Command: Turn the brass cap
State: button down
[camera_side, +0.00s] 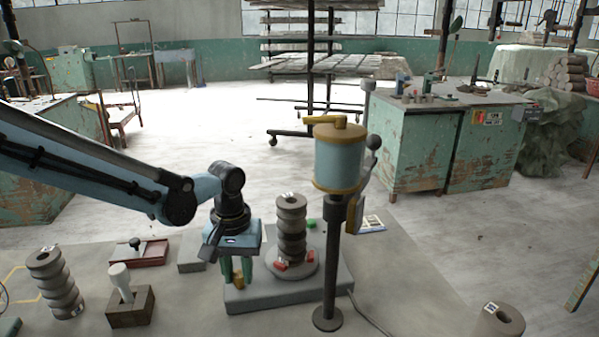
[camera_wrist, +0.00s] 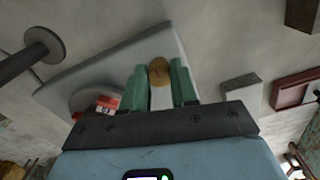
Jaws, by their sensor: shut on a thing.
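My gripper (camera_side: 237,270) points down at the left part of a grey slab (camera_side: 285,291). Its green fingers are shut on the small round brass cap (camera_side: 238,279), which sits low between the fingertips by the slab. In the wrist view the brass cap (camera_wrist: 159,70) shows as a disc between the two fingers of my gripper (camera_wrist: 158,82). The fingers hide the cap's sides, and I cannot see how far it is turned.
A grey ribbed stack (camera_side: 291,228) stands on the slab close right of my gripper, with red pieces (camera_side: 281,265) at its foot. A blue canister (camera_side: 339,160) on a post stands further right. A wooden block with a white handle (camera_side: 120,281) stands left.

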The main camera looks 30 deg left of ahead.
aim_at(237, 273)
jog(key=shift+m, duration=0.3)
jog(key=m, duration=1.3)
dwell(0.3)
dwell(0.4)
jog(key=c, duration=0.9)
grip_release()
jog(key=shift+o, duration=0.2)
notch_tip(237, 273, up, 12)
jog(key=shift+a, duration=0.1)
